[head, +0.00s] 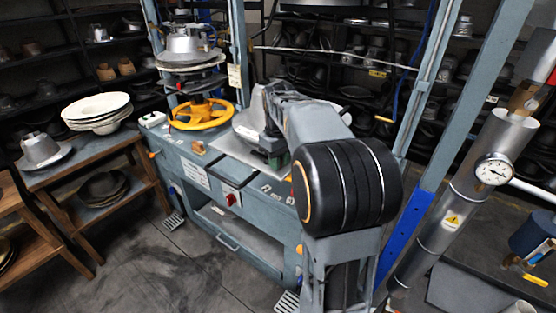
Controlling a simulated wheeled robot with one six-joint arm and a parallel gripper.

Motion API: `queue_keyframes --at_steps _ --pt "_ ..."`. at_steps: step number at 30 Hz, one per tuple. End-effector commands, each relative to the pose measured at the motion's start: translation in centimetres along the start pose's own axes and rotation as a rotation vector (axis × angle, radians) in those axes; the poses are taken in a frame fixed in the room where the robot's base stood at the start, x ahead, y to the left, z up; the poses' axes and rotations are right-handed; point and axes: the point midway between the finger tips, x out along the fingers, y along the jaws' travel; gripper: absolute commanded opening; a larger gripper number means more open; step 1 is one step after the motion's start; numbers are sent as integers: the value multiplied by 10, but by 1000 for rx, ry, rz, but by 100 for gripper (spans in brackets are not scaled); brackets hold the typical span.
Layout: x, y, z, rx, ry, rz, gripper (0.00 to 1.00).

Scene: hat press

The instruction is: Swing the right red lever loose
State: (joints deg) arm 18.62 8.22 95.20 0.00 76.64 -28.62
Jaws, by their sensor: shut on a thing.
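My arm reaches from the lower middle up to the grey-blue press bench (186,159) and covers its right part. My gripper (274,152) shows only as a small dark piece below the wrist, at the bench's right side. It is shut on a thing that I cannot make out. The right red lever cannot be picked out; that part of the bench is behind my arm. A red knob (231,198) sits on the bench's front panel, left of my arm. A yellow handwheel (201,114) stands on the bench at the left, under a metal hat form (185,46).
A wooden table (75,163) with stacked white plates (97,111) stands at the left. Blue-grey posts rise beside the bench. A metal cylinder with a gauge (494,171) stands at the right. Shelves of forms line the back. Floor is clear at the lower left.

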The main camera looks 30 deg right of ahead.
Motion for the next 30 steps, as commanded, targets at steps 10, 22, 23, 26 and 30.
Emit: queue_keyframes --at_steps 10,22,23,26,30 --pt "-1 0 -1 -8 4 1 0" --pt "0 0 0 -7 2 1 47" --pt "0 0 0 -7 2 1 47" --pt "0 0 0 -7 1 1 47" --pt "-4 0 -1 -7 2 1 47"
